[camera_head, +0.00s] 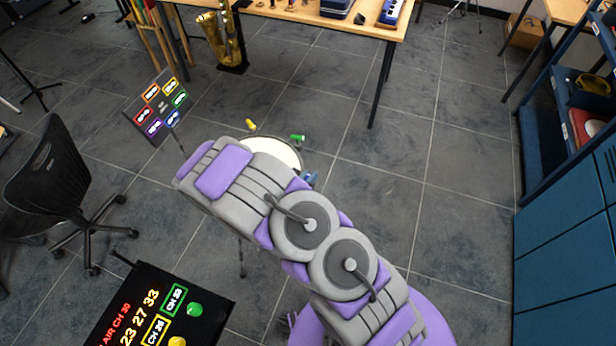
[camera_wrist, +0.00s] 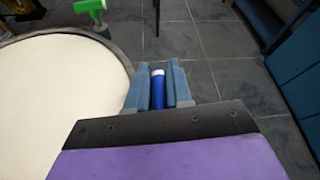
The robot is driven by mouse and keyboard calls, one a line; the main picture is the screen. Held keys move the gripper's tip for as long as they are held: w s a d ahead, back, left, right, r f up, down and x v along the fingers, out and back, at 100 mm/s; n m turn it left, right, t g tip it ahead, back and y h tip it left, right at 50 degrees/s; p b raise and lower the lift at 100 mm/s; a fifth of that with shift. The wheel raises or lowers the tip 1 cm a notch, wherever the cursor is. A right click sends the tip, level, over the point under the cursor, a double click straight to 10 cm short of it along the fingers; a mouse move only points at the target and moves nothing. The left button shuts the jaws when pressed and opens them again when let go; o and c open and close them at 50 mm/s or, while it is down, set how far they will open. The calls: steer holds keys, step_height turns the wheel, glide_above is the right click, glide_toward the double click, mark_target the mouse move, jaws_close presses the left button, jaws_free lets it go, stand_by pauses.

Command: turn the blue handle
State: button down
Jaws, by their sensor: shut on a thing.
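The blue handle (camera_wrist: 158,92) stands between the two blue-grey fingers of my gripper (camera_wrist: 157,70) in the wrist view. It is a short blue cylinder with a pale tip. The fingers are shut on it, one on each side. It sits just right of the rim of a round white-topped thing (camera_wrist: 60,110). In the head view my arm covers most of this round top (camera_head: 272,150), and a bit of blue shows at its right edge. I cannot tell there which part is handle and which is finger.
A green handle (camera_wrist: 90,8) and a yellow handle (camera_head: 251,125) stand around the round top. A panel with coloured labels (camera_head: 160,107) is at the left. A black chair (camera_head: 50,175), a wooden table (camera_head: 300,12) and blue cabinets (camera_head: 565,240) surround free tiled floor.

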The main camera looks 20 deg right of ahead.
steer(key=shift+r+m+g+p, duration=0.1)
steer(key=shift+m+g+p, duration=0.2)
steer(key=shift+p, duration=0.35)
steer(key=shift+m+h+p, duration=0.3)
steer(key=shift+h+p, duration=0.1)
steer(key=shift+p, duration=0.05)
steer(key=m+g+h+p, duration=0.1)
steer(key=m+g+p, duration=0.1)
steer(key=p, duration=0.1)
steer(key=shift+s+h, duration=0.1)
steer(key=shift+h, duration=0.2)
steer(key=shift+s+d+f+m+g+p, duration=0.1)
steer(key=shift+s+m+g+p, duration=0.25)
steer(key=shift+m+g, duration=1.85)
steer(key=shift+s+a+f+m+g+p, duration=0.15)
steer(key=shift+m+g+p, duration=0.4)
steer(key=shift+m+g, duration=1.65)
steer(key=shift+s+d+r+m+g+p, duration=0.15)
steer(key=shift+s+m+g+p, duration=0.25)
steer(key=shift+m+g, duration=1.8)
steer(key=shift+w+n+g, duration=0.1)
steer(key=shift+n+g, duration=0.3)
steer(key=shift+g, duration=0.3)
steer(key=c, duration=1.1)
jaws_free()
